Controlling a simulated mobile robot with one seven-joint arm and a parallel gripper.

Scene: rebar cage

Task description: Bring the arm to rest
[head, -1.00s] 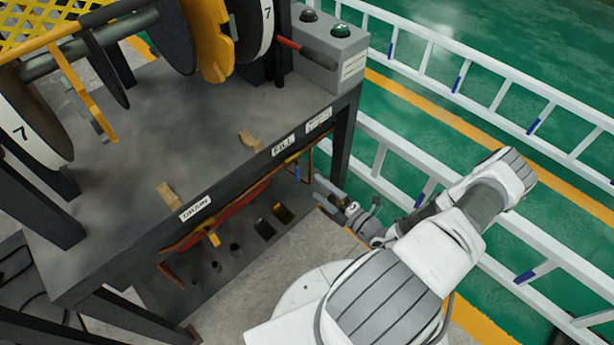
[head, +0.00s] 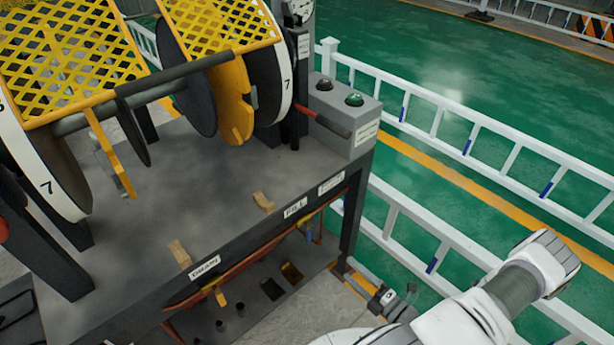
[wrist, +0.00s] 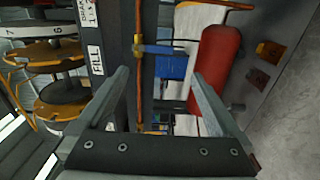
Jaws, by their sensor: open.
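My gripper (wrist: 155,100) shows in the wrist view with its two grey fingers spread wide and nothing between them. It faces the front of the dark machine table, with a copper-coloured pipe (wrist: 138,60), a blue block (wrist: 172,67) and a red cylinder (wrist: 217,65) beyond the fingers. In the head view my white arm is at the lower right, beside the table. The end of my arm is low by the table's right leg, and the fingers are hard to make out there.
The dark table (head: 215,185) carries numbered wheels, a yellow mesh guard (head: 220,30) and a grey button box (head: 340,115). A lower shelf has square and round holes. White railings (head: 440,115) run along the right.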

